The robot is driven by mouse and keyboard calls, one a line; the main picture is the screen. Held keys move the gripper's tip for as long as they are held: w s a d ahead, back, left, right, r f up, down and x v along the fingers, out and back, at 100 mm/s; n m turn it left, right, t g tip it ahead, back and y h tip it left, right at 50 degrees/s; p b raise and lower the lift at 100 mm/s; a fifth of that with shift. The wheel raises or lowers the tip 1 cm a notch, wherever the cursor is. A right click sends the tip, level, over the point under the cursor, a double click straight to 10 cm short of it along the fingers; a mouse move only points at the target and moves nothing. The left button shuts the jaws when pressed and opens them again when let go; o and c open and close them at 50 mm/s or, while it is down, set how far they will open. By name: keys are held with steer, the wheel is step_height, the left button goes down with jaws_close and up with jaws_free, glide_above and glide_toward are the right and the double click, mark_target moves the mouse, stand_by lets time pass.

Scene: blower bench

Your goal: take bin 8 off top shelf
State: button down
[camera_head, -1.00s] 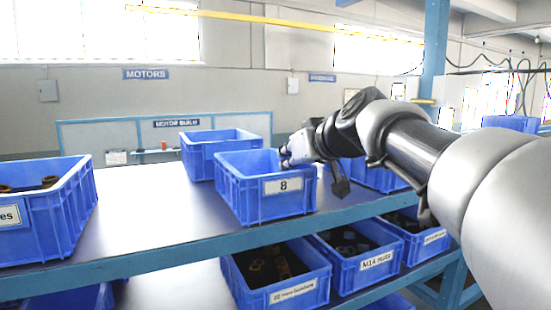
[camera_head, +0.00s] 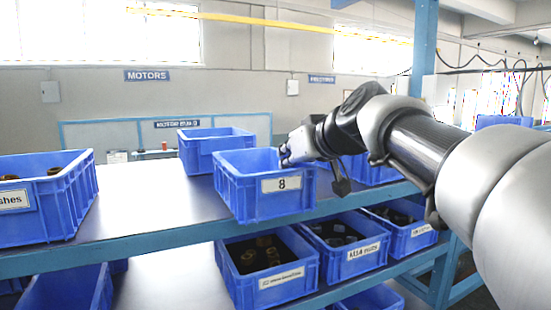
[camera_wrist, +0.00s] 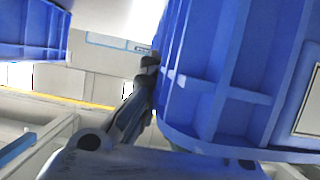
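Bin 8 (camera_head: 240,198), a blue plastic crate with a white label reading 8, is at the front of the top shelf (camera_head: 140,205), close to the shelf's front edge. It looks about upright. My gripper (camera_head: 298,148) is at its right-hand rim. In the wrist view, one dark finger (camera_wrist: 145,95) lies against the outside of the blue bin wall (camera_wrist: 215,90); the other finger is hidden behind that wall. The gripper appears shut on the wall. Whether the bin's base touches the shelf is unclear.
A blue bin (camera_head: 205,150) stands close behind bin 8, and another (camera_head: 375,172) is right, partly behind my arm. A larger bin (camera_head: 60,215) is at left. Several filled bins, one labelled M14 nuts (camera_head: 350,262), sit below. Shelf between left bin and bin 8 is clear.

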steer(key=shift+s+d, duration=0.15)
steer(key=shift+s, duration=0.2)
steer(key=shift+w, duration=0.1)
steer(key=c, duration=2.3)
jaws_free()
steer(key=shift+w, duration=0.1)
steer(key=o, duration=0.6)
steer(key=v, duration=1.2)
steer(key=shift+r, duration=0.1)
steer(key=shift+c, duration=0.3)
